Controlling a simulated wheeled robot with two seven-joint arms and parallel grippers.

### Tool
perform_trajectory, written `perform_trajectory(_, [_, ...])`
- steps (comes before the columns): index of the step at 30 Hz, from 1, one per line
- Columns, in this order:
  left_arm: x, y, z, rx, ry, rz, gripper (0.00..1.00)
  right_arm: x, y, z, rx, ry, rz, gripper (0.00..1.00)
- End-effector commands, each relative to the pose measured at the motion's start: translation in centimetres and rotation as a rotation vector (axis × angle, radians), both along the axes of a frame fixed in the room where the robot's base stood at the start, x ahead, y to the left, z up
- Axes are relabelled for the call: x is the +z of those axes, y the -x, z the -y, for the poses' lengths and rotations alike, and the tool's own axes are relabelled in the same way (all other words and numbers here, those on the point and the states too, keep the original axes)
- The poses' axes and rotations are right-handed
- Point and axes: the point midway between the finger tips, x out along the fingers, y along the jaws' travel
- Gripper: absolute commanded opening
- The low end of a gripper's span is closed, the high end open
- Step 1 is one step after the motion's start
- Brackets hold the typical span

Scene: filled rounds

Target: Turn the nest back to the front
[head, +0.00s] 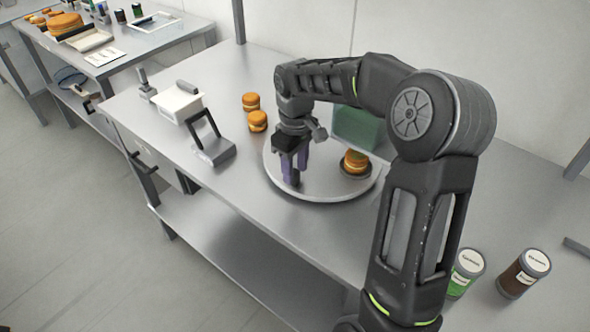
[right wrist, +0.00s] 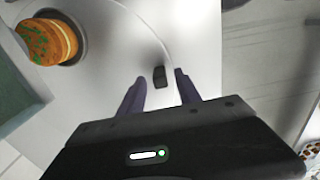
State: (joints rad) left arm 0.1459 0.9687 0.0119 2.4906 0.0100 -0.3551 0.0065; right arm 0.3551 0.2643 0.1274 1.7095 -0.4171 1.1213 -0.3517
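A round pale turntable (head: 320,190) lies on the metal table. Near its right side the nest, a dark round dish (head: 356,175), holds an orange filled round with green in it (head: 355,159). The nest (right wrist: 78,48) and its round (right wrist: 47,42) show at the upper left of the right wrist view. My right gripper (head: 296,172) points down over the turntable's left rim, away from the nest. In the right wrist view its purple fingers (right wrist: 158,92) are apart, with a small dark peg (right wrist: 160,76) between them near the rim; contact is not visible. My left gripper is out of view.
A green block (head: 358,130) stands behind the turntable. Two orange rounds (head: 257,121) sit behind left, near a dark-framed stand (head: 213,150) and a white box (head: 181,102). Two lidded jars (head: 523,273) stand at right. The table's front strip is clear.

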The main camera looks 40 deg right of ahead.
Motion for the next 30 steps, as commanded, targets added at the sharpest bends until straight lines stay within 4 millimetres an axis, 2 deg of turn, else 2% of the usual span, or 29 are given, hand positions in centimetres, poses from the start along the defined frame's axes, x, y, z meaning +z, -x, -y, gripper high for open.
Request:
perform_trajectory(5, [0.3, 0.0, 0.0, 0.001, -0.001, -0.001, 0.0, -1.4, 0.0, 0.0, 0.0, -0.001, -0.001, 0.4])
perform_trajectory(13, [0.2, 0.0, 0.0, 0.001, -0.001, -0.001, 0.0, -1.6, 0.0, 0.0, 0.0, 0.0, 0.0, 0.4])
perform_trajectory(27, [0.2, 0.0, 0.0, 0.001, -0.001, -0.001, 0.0, -1.5, 0.0, 0.0, 0.0, 0.0, 0.001, 0.02])
perform_trajectory(30, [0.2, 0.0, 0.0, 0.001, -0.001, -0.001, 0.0, -1.5, 0.0, 0.0, 0.0, 0.0, 0.001, 0.0])
